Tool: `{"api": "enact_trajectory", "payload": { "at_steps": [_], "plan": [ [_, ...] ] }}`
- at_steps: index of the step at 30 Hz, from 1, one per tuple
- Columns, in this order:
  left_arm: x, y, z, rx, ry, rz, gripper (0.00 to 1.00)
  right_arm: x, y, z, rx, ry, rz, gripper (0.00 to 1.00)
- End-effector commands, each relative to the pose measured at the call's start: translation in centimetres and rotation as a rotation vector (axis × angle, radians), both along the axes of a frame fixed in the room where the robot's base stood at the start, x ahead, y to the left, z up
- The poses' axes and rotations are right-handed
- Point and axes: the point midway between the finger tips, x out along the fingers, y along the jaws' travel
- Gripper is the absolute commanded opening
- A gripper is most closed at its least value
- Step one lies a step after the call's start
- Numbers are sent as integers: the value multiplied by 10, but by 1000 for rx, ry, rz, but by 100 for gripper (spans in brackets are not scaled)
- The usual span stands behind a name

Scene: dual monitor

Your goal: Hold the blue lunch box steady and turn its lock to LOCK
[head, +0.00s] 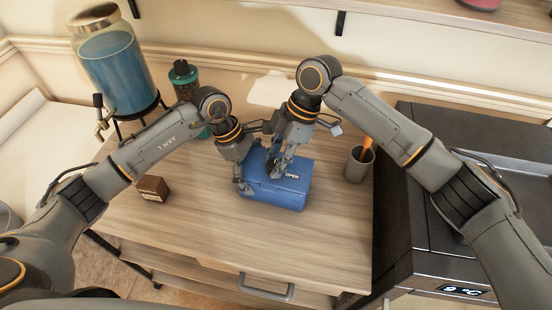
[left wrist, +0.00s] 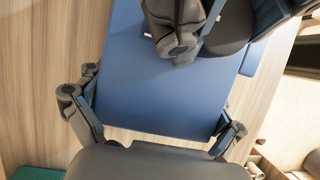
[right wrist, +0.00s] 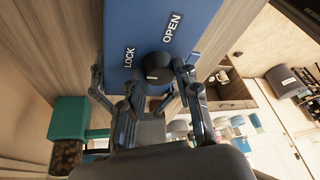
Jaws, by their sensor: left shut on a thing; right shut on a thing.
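The blue lunch box (head: 292,197) sits on the wooden table, and it also fills much of the left wrist view (left wrist: 150,95). My left gripper (head: 243,182) is shut across the box's left end, with a finger on each side of it in the left wrist view (left wrist: 155,120). The lock (right wrist: 158,68) is a dark round knob on top of the lid, with LOCK (right wrist: 129,57) and OPEN (right wrist: 172,28) labels beside it. My right gripper (head: 277,168) is shut on the knob from above. Its fingers hide part of the knob, and I cannot tell its exact setting.
A small brown box (head: 152,188) lies left of the lunch box. A pencil cup (head: 359,164) stands at right. A blue drink dispenser (head: 118,72) and a dark jar (head: 184,78) stand at the back left. A dark appliance (head: 402,222) borders the table. The front tabletop is clear.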

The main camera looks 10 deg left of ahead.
Motion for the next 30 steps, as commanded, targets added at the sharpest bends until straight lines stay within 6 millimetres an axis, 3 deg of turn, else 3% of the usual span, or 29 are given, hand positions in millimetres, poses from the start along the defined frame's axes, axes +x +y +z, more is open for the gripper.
{"api": "enact_trajectory", "payload": {
  "at_steps": [7,8,11,23,30],
  "plan": [
    [-1,0,0,-1,0,-4,42,2,-1,0,-1,-4,-2,0],
    [-1,0,0,-1,0,-4,42,2,-1,0,-2,-3,-3,36],
    [-1,0,0,-1,0,-4,42,1,-1,0,-1,-4,-2,55],
    [0,0,0,-1,1,-1,42,3,-2,7,0,-3,-1,55],
    [0,0,0,-1,0,0,42,14,-16,48,0,-6,-2,55]
  ]
}}
